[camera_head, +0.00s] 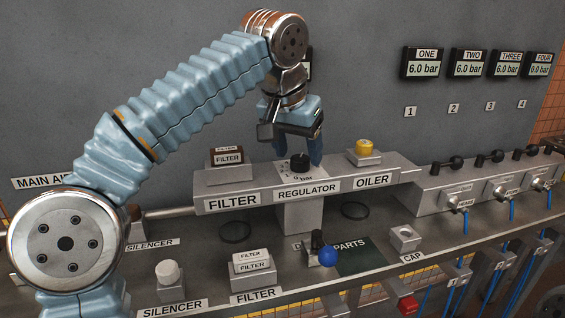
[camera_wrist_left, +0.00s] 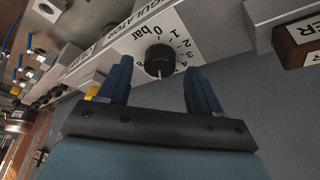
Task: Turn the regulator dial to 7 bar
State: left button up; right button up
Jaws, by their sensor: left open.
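The regulator dial is a black knob (camera_head: 300,162) on a white scale plate above the REGULATOR label. In the left wrist view the knob (camera_wrist_left: 159,61) shows its white pointer mark at the lower edge, on the gripper's side. The scale reads 0 bar, 1, 2, 3 and 4 along the top and right; the figures by the pointer are not readable. My left gripper (camera_head: 295,148) is open and points down at the dial. Its two blue fingers lie on either side of the knob in the wrist view (camera_wrist_left: 160,80), apart from it. My right gripper is out of view.
A FILTER block (camera_head: 228,158) and a yellow-capped OILER (camera_head: 365,148) flank the regulator on the rail. Wall displays ONE (camera_head: 425,64), TWO and THREE read 6.0 bar; FOUR reads 0.0 bar. A blue-ball lever (camera_head: 327,255) stands in front.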

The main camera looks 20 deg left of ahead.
pick_arm(q)
jog(key=shift+x, duration=0.8)
jog(key=c, duration=1)
jog(key=shift+c, duration=0.2)
jog(key=shift+m, duration=0.4)
jog(key=shift+w+a+r+m+g+h, duration=0.1)
jog(key=shift+m+g+h, duration=0.3)
jog(key=shift+m, duration=0.8)
jog(key=shift+a+m+g+h, duration=0.1)
jog(key=shift+m+h, duration=0.5)
jog(key=shift+m, duration=0.6)
jog(key=o, duration=1)
